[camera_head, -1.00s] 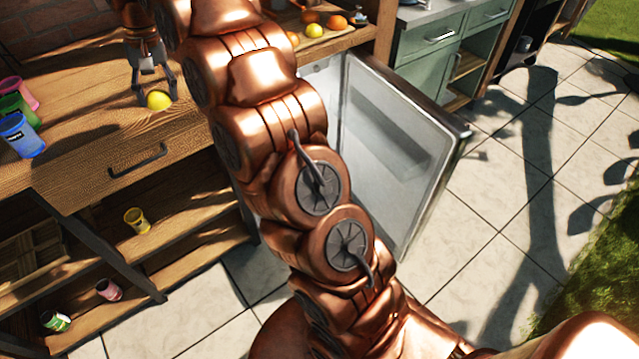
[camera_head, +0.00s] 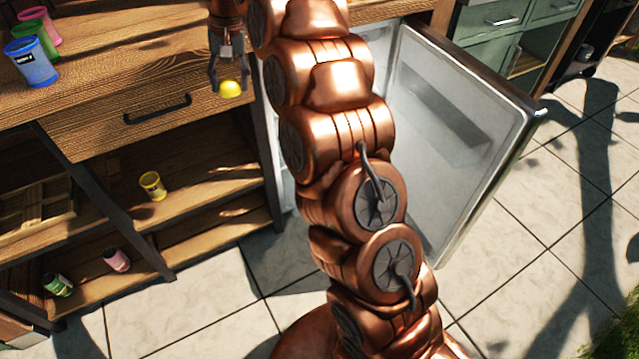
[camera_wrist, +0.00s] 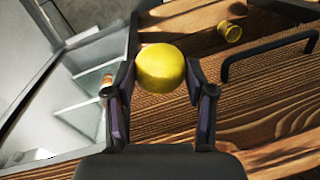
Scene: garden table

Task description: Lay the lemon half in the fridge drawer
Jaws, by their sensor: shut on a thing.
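The lemon half (camera_head: 230,90) is a small yellow piece held at the tips of my gripper (camera_head: 228,82), in front of the wooden counter beside the fridge. In the wrist view the lemon half (camera_wrist: 161,67) sits between the two fingers of my gripper (camera_wrist: 160,75), its yellow rind showing. The fridge door (camera_head: 455,125) stands wide open, right of my arm. My arm hides most of the fridge inside in the head view. The wrist view shows pale fridge compartments (camera_wrist: 80,110) at left; I cannot tell which is the drawer.
A wooden counter drawer with a black handle (camera_head: 158,109) is left of my gripper. Blue (camera_head: 32,64), green and pink cups stand on the counter. A yellow cup (camera_head: 152,185) and two other cups are on shelves below. Green cabinets (camera_head: 495,50) stand behind the fridge door.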

